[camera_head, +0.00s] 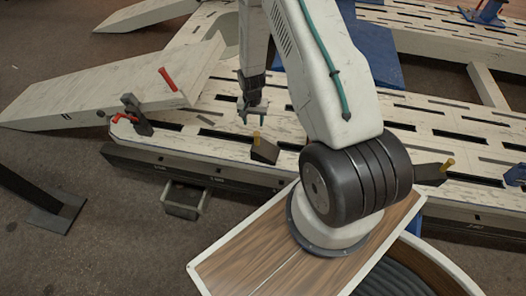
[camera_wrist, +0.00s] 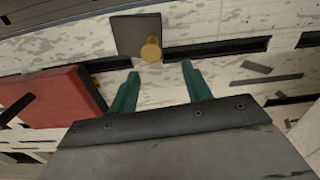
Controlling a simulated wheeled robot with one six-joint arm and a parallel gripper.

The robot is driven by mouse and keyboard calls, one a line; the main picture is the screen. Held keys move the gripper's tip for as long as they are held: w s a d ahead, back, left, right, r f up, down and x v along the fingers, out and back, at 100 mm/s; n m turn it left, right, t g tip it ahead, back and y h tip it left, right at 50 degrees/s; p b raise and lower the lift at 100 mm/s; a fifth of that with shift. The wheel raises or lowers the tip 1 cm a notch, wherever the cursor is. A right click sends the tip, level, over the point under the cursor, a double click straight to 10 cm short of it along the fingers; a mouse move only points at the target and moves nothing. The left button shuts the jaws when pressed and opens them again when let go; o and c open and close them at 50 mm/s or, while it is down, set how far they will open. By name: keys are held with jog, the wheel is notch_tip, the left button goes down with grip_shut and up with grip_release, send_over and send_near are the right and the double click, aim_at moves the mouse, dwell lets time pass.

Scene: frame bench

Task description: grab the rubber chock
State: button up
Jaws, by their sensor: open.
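A dark wedge-shaped chock with a yellow peg (camera_head: 265,153) sits on the pale slotted bench near its front edge. It also shows in the wrist view as a dark grey block (camera_wrist: 130,34) at top centre, with the round yellow peg end on its near edge. My gripper (camera_head: 252,119) is open and empty, above the bench and just behind the chock in the head view. In the wrist view its two green fingers (camera_wrist: 160,72) point toward the chock and are apart from it. A second dark chock with a yellow peg (camera_head: 432,174) is at the right, partly hidden by my arm.
The slotted bench (camera_head: 205,143) carries a red-handled clamp (camera_head: 138,118) at the left. A pale ramp (camera_head: 95,100) slopes off the left side. A red block (camera_wrist: 45,98) is left of my fingers in the wrist view. A small open drawer (camera_head: 185,203) hangs below the front edge.

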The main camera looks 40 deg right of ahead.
aim_at(257, 134)
jog(key=f, duration=0.3)
jog(key=s+f, duration=0.1)
jog(key=f, duration=0.6)
jog(key=shift+s+d, duration=0.2)
jog(key=shift+s, duration=0.05)
grip_shut()
